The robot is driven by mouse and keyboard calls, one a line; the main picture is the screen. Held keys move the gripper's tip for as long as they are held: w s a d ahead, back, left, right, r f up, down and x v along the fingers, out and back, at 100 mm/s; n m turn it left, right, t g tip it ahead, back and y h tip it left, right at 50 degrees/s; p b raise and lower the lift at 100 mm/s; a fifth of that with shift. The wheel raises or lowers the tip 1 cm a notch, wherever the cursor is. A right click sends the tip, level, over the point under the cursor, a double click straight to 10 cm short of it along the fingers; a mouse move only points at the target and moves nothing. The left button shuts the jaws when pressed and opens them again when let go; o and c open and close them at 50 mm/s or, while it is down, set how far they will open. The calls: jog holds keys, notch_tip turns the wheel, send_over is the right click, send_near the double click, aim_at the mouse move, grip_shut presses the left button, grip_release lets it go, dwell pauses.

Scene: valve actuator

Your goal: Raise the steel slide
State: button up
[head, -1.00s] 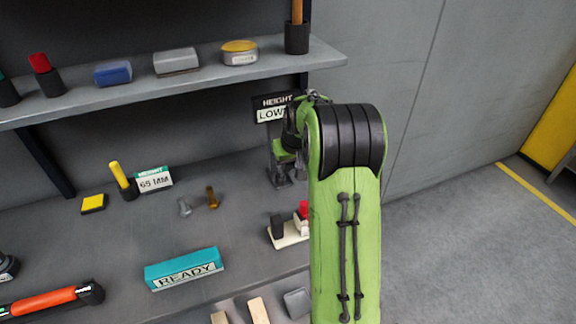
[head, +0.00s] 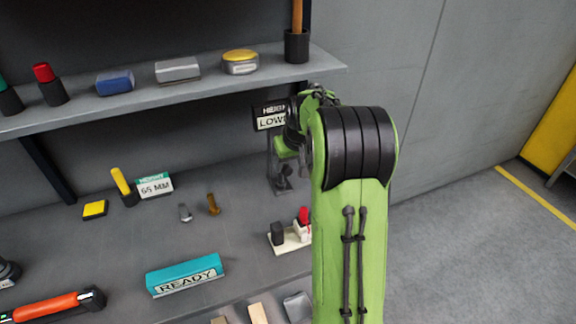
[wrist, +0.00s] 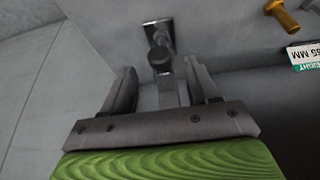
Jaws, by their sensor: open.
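The steel slide (wrist: 167,92) shows in the wrist view as a grey upright bar with a round dark knob (wrist: 160,58) on it. A small square plate (wrist: 158,32) lies beyond the knob. My gripper (wrist: 161,66) is open, with one finger on each side of the bar and knob. I cannot tell whether either finger touches them. In the head view a grey post (head: 271,165) stands below a black HEIGHT LOW sign (head: 270,117). My arm hides most of the gripper and of this area there.
A shelf (head: 200,90) with several items runs above the workbench (head: 110,235). On the bench are a teal READY block (head: 185,275), a 65 MM sign (head: 155,186), two bolts and a white base with a red button (head: 303,216).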

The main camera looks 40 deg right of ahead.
jog(key=p+v, duration=0.2)
jog(key=v, duration=1)
jog(key=shift+s+a, duration=0.1)
jog(key=s+a+r+n+t, duration=0.1)
jog(key=s+a+r, duration=0.1)
jog(key=s+a, duration=0.45)
jog(key=s+a+r+n, duration=0.1)
jog(key=s+a, duration=0.2)
jog(key=a, duration=0.6)
jog(key=s+a+f, duration=0.2)
jog(key=s, duration=0.4)
jog(key=s+a+f+y, duration=0.1)
jog(key=s+a+f, duration=0.1)
jog(key=s, duration=0.4)
jog(key=shift+s+a+f+n, duration=0.25)
jog(key=shift+a+n, duration=0.15)
jog(key=shift+a, duration=0.45)
